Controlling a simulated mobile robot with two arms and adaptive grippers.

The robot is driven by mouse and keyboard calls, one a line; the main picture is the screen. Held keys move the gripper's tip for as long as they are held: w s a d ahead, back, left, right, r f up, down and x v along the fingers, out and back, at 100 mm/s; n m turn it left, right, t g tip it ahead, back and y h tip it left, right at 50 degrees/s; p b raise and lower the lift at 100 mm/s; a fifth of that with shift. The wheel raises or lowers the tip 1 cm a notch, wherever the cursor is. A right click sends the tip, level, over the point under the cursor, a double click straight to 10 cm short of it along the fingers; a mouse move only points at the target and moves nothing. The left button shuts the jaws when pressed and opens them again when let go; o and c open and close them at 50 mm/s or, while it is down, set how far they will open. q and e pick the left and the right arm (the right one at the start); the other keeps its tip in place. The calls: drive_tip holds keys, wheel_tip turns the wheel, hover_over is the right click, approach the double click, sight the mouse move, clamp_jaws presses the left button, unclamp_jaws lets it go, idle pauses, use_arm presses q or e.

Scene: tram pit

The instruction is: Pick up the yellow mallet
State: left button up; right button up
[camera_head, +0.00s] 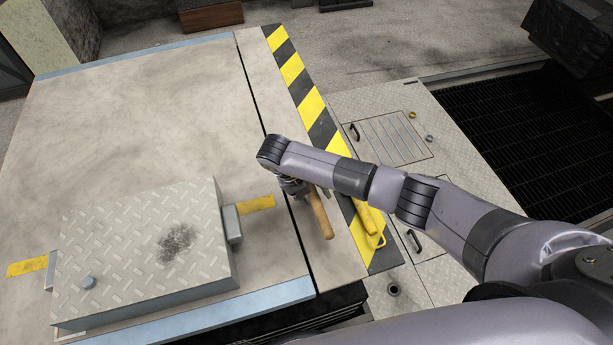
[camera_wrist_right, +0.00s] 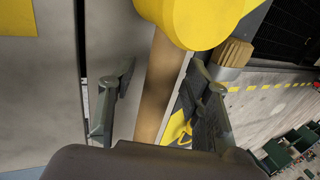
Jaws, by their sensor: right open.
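The yellow mallet lies by the right edge of the worktable. In the head view its wooden handle (camera_head: 320,214) shows below my right gripper (camera_head: 294,187), and its head is hidden by my arm. In the right wrist view the yellow head of the mallet (camera_wrist_right: 195,18) is at the top and the wooden handle runs down from it. My right gripper (camera_wrist_right: 163,80) is open there, with one finger on each side of the handle. A gap shows on the left side; contact on the right is unclear. My left gripper is not in view.
A metal tread-plate box (camera_head: 130,250) stands on the worktable (camera_head: 150,110), left of the handle. A black-and-yellow striped strip (camera_head: 302,90) edges the table, with a yellow tool (camera_head: 367,222) on it. The table behind the box is clear. A dark floor grating (camera_head: 520,130) lies right.

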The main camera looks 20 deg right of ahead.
drive_tip(key=shift+f, duration=0.1)
drive_tip(key=shift+c, duration=0.2)
clamp_jaws()
idle(0.5)
